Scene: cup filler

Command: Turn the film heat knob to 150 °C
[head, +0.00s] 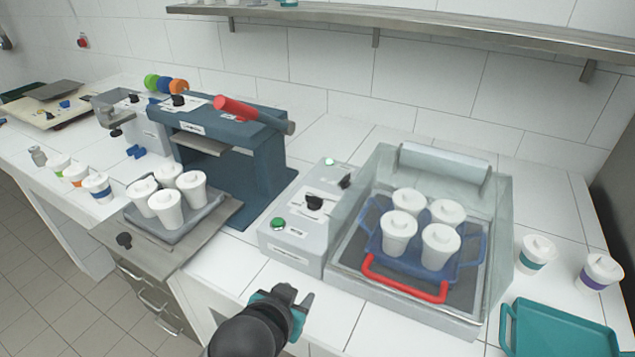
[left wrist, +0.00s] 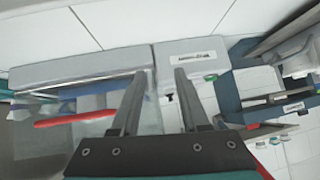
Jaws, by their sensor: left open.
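Several black knobs are in the head view. One black knob (head: 314,202) is on the grey control box (head: 290,242) at the left of the clear-lidded machine. Another black knob (head: 179,100) sits on top of the blue press (head: 262,155). Their labels and dial marks are too small to read, so I cannot tell which is the film heat knob or its setting. My left gripper (head: 293,297) is open and empty, in front of the control box and apart from it. In the left wrist view, its two fingers (left wrist: 160,74) point toward the box, with nothing between them.
The clear-lidded machine (head: 455,315) holds a blue tray with several white cups and a red handle. A green button (head: 278,223) is near the knob. A teal tray (head: 560,325) and two lidded cups stand at right. More cups stand on a plate (head: 225,212) at left.

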